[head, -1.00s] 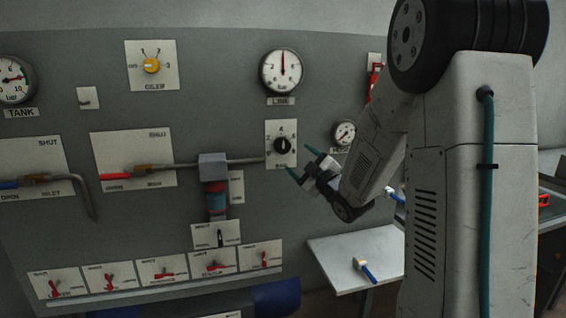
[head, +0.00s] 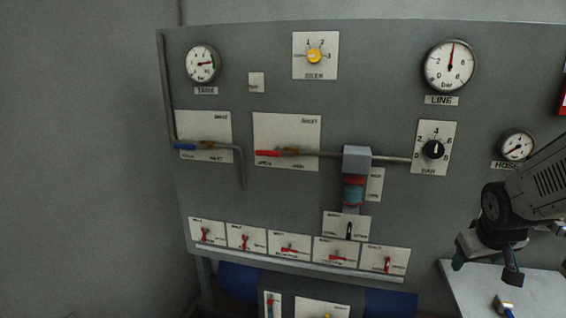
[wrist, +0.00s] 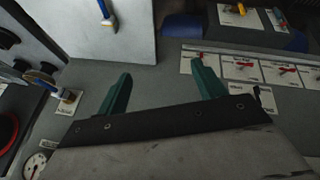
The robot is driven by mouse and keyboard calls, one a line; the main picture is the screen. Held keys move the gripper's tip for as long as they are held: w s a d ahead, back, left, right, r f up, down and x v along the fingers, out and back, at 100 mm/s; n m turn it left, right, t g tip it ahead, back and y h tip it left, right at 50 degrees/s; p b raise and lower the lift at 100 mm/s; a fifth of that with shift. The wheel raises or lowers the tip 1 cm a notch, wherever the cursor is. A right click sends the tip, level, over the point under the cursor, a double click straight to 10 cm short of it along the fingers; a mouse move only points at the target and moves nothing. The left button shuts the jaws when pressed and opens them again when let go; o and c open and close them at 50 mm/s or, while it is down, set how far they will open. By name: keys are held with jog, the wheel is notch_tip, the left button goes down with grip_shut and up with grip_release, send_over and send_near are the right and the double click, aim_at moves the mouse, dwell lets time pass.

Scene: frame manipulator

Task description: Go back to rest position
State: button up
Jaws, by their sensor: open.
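My gripper (head: 484,266) is at the right of the head view, in front of the panel's lower right and above a pale side table. Its fingers point down. In the wrist view, its two green fingers (wrist: 161,91) are spread apart with nothing between them. The gripper is open and empty, apart from the panel's knobs and levers.
The grey panel (head: 290,200) carries gauges, an orange OILER knob (head: 314,55), a black BAR knob (head: 433,150) and several red levers. A blue-handled tool (head: 504,306) lies on the pale table (head: 540,290). Blue cylinders (head: 390,303) sit below the panel.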

jog(key=s+a+r+g+y, duration=0.1)
jog(key=s+a+r, duration=0.3)
jog(key=s+a, duration=0.4)
jog(key=s+a+r+g+y, duration=0.2)
jog(key=s+a+r, duration=0.2)
jog(key=s+a, duration=0.4)
jog(key=shift+s+a+r, duration=0.2)
jog(key=shift+s+a, duration=0.15)
jog(key=shift+s, duration=1.7)
